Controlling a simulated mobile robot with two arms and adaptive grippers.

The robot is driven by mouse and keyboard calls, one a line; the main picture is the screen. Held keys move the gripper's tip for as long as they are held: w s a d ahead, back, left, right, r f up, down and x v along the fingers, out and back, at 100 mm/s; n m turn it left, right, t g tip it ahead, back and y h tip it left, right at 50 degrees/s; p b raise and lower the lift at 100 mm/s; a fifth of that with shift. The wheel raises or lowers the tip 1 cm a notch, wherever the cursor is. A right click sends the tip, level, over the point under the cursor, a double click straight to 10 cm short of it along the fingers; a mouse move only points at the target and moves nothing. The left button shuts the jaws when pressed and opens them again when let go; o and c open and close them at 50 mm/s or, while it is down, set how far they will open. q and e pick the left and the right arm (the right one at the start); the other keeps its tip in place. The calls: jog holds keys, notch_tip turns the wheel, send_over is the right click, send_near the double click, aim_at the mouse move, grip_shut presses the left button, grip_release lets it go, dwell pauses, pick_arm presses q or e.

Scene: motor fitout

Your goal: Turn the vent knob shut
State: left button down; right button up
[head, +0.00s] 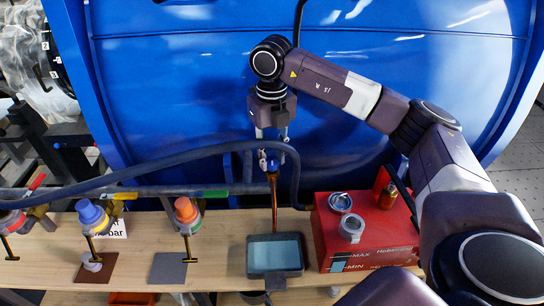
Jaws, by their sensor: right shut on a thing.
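My right gripper (270,147) points down in front of the blue tank, at the middle of the picture. It is shut on the small blue vent knob (272,164) at the top of a thin copper-coloured pipe (274,200). The fingertips and the hose in front hide part of the knob, and its turn angle cannot be told. The pipe runs down to a dark box with a pale window (273,257) on the bench. My left gripper is not in view.
A dark hose (190,154) curves close by the gripper. A red box (368,235) with tape rolls and a small red-brown can stands right of the pipe. Valves with blue (91,213) and orange (186,210) caps stand left on the wooden bench (140,243). The blue tank (180,80) fills the back.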

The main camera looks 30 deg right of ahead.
aim_at(272, 160)
jog(key=shift+w+r, duration=0.15)
jog(key=o, duration=0.9)
jog(key=shift+c, duration=0.2)
jog(key=o, duration=0.3)
notch_tip(272, 160, up, 12)
dwell(0.3)
